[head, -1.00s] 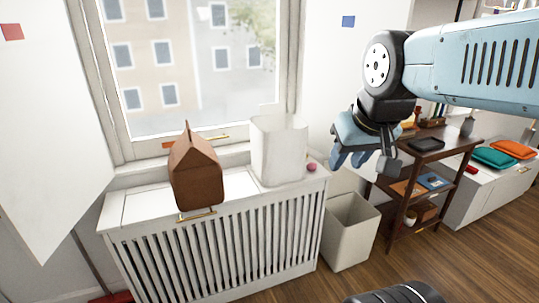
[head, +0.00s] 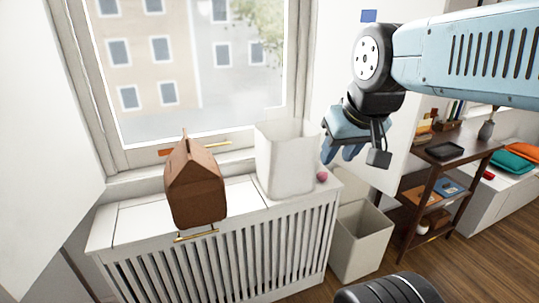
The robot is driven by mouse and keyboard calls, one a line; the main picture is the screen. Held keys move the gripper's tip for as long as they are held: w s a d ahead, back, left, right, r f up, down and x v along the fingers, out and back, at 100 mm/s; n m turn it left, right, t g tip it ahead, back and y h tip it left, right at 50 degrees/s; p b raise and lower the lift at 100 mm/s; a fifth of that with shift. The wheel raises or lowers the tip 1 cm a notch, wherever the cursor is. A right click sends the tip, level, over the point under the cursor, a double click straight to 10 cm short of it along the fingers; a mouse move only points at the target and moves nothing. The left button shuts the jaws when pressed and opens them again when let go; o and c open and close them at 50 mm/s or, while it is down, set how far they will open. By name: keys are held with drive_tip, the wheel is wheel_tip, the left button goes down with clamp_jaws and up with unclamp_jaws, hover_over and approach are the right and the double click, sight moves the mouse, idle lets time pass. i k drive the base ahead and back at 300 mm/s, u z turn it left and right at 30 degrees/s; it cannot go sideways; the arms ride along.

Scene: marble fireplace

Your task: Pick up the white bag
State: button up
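The white bag (head: 287,160) stands upright and open-topped on the white slatted radiator cover under the window. A brown bag (head: 194,186) stands to its left, a little apart. My gripper (head: 343,152) hangs in the air to the right of the white bag, pointing down and left. It is not touching the bag. Its blue fingers show from the side, and I cannot tell how far apart they are. I see nothing held in it.
The radiator cover (head: 235,245) has a small pink ball (head: 322,176) beside the bag. An open white bin (head: 361,240) stands on the floor to its right. A dark wooden shelf (head: 445,180) with several items and a low white cabinet (head: 490,195) are farther right.

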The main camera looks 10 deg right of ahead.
sight(287, 148)
drive_tip(key=i, duration=1.2)
drive_tip(key=z, duration=0.05)
